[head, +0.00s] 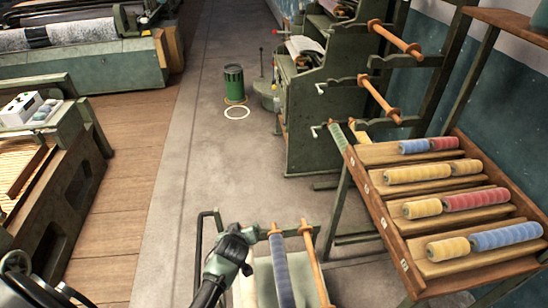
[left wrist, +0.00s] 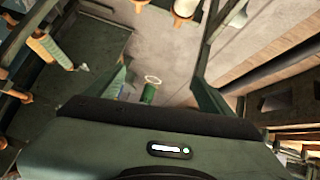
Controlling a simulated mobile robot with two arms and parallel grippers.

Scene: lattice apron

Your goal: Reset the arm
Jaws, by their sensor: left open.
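My left arm comes up from the bottom edge of the head view, and my left gripper (head: 236,246) is beside a frame holding a blue roll (head: 283,270). In the left wrist view the two green fingers of the left gripper (left wrist: 160,75) stand wide apart with nothing between them. A green bin (left wrist: 149,93) shows in the gap, well beyond the fingers. In the head view the fingertips are hard to make out. My right gripper is in neither view.
A rack of bobbins (head: 418,242) stands at the right, near a green machine (head: 306,120) with wooden pegs. The green bin (head: 234,84) and a pale ring (head: 237,112) are on the floor aisle. Machines line the left.

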